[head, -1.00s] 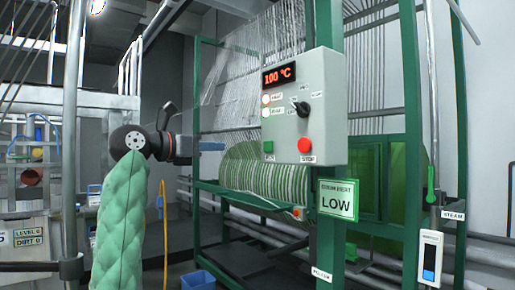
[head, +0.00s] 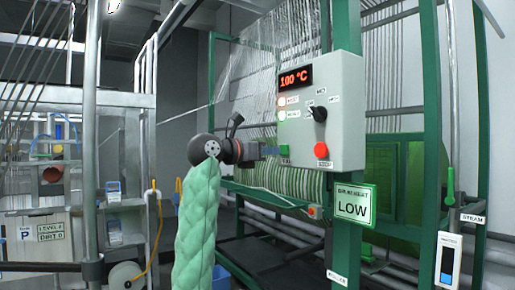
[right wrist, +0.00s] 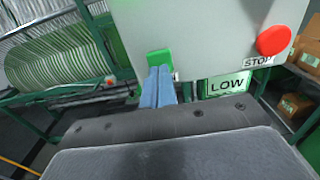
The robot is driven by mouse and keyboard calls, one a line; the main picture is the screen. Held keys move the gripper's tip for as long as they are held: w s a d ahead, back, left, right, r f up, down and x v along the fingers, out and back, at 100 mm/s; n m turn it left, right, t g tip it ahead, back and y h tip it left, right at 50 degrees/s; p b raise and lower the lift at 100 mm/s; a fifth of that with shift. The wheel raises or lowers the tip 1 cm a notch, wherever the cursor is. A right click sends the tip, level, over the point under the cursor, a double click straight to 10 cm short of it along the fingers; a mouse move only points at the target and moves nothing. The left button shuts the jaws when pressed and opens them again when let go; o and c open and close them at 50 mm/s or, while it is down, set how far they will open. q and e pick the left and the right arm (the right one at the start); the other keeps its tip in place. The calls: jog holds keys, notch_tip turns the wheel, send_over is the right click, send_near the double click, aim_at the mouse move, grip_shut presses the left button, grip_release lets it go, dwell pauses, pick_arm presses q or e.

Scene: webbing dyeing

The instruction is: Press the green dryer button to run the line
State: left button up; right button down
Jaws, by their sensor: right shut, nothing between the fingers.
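The green button (head: 284,150) is at the lower left of the grey control box (head: 345,110). It also shows in the right wrist view as a green block (right wrist: 159,58). My right gripper (head: 272,151) is shut and empty, with its blue fingertips (right wrist: 158,86) at the green button in both views. The fingers overlap the button's lower part in the wrist view; I cannot tell whether they touch it or press it. The box's display reads 100 °C. My left gripper does not show.
A red STOP button (head: 321,150) is right of the green one on the same box. A black knob (head: 319,114) sits above it. A LOW sign (head: 353,204) hangs below on the green frame (head: 345,240). Striped webbing (right wrist: 60,60) lies behind to the left.

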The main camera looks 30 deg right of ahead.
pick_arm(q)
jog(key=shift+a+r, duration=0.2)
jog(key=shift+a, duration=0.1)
pick_arm(e)
jog(key=shift+d, duration=0.65)
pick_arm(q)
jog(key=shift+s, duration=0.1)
